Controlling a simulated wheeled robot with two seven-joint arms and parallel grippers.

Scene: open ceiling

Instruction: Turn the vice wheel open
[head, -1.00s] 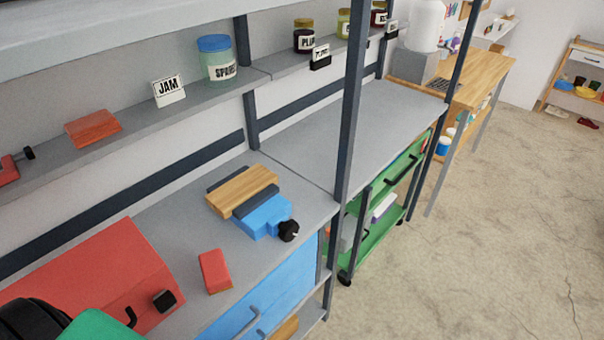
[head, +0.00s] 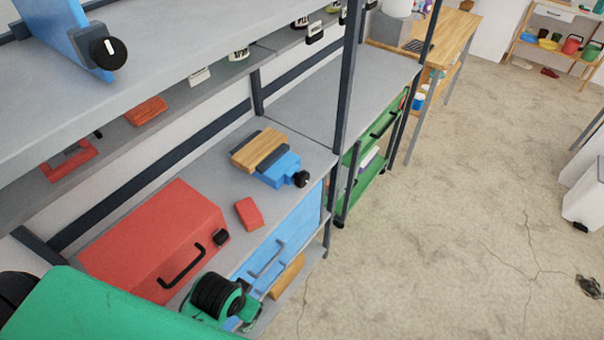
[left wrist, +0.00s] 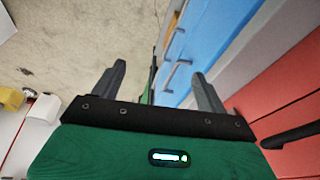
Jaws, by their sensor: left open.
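The vice is a blue body (head: 279,170) on the grey workbench, with a wooden board (head: 259,152) between dark jaws. Its wheel is a small black knob (head: 301,179) on the front end, facing the bench's front edge. In the left wrist view my left gripper (left wrist: 158,70) is open and empty, its two dark fingers apart. It is beside the blue drawer fronts, and the vice does not show there. My green arm comes in at the lower left of the head view, but its fingertips cannot be made out. My right gripper is not in view.
A red toolbox (head: 150,235) and a small red block (head: 249,214) share the bench with the vice. Blue drawers (head: 285,240) with handles are below. A dark post (head: 346,80) stands right of the vice. A shelf above holds a blue item with a black knob (head: 107,47). Open floor lies right.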

